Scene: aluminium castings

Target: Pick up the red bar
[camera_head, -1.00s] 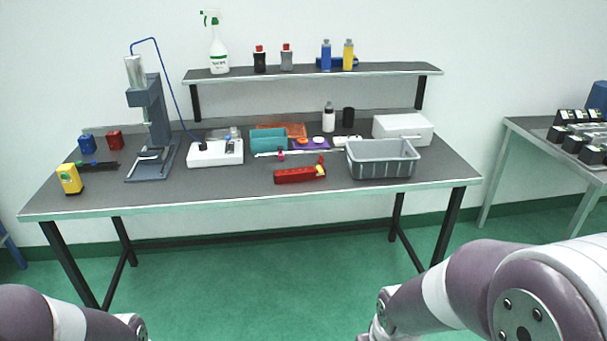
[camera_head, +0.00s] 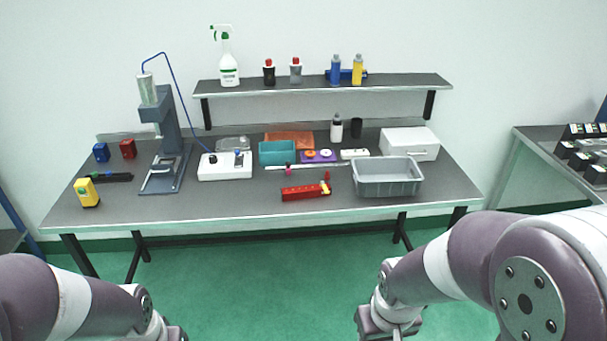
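The red bar (camera_head: 300,193) lies near the front edge of the workbench (camera_head: 235,208), left of the grey bin. A small yellow piece shows at its right end and a small red upright piece stands just behind that end. My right arm's wrist end (camera_head: 390,322) shows at the bottom edge, well in front of the bench; its fingertips are cut off. My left arm comes in at the bottom left; its fingers are out of the picture. Neither arm is near the red bar.
A grey bin (camera_head: 388,188) stands right of the bar. Behind are a teal box (camera_head: 277,153), a white device (camera_head: 225,168) and a thin rod (camera_head: 305,167). A press (camera_head: 165,145) and yellow device (camera_head: 87,193) stand left. Green floor lies between me and the bench.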

